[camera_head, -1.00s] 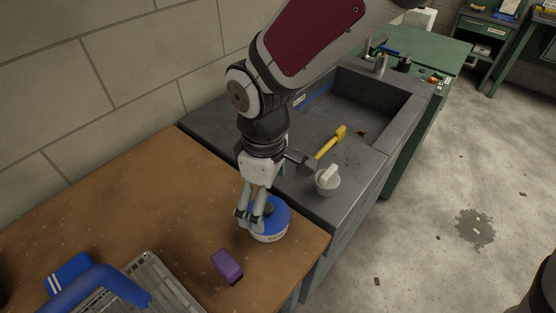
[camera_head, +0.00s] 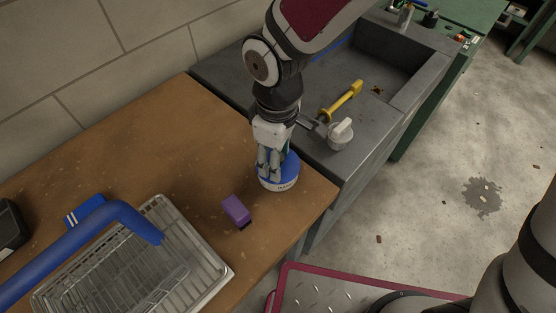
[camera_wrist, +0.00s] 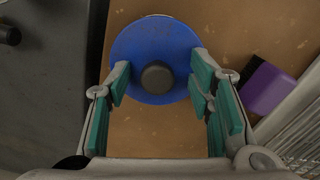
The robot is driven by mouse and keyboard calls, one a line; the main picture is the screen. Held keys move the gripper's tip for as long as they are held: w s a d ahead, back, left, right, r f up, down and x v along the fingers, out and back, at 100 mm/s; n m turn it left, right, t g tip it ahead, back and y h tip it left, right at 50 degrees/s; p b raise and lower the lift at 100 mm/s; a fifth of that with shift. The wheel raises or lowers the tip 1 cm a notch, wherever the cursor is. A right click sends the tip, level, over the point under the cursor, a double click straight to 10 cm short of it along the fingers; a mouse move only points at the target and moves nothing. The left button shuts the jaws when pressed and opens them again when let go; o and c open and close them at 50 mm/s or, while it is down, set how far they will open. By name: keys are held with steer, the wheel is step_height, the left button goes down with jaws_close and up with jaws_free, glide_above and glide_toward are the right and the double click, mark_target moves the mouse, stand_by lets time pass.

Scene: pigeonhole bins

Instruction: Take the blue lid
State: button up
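The blue lid (camera_head: 292,165) is round with a dark knob (camera_wrist: 157,77) in its middle. It sits on a white round container (camera_head: 280,187) with lettering, near the right end of the wooden bench. The lid fills the upper middle of the wrist view (camera_wrist: 150,42). My gripper (camera_head: 269,173) is over the lid, pointing down. In the wrist view, its teal-padded fingers (camera_wrist: 160,78) stand apart on either side of the knob, with gaps between pads and knob. The knob is hidden behind the fingers in the head view.
A wire rack (camera_head: 195,262), a blue bent tube (camera_head: 130,215) and a blue striped object (camera_head: 84,210) are further left.

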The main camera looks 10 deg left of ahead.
steer(key=shift+d+f, duration=0.3)
steer(key=shift+f, duration=0.05)
steer(key=shift+c, duration=0.6)
steer(key=shift+r, duration=0.1)
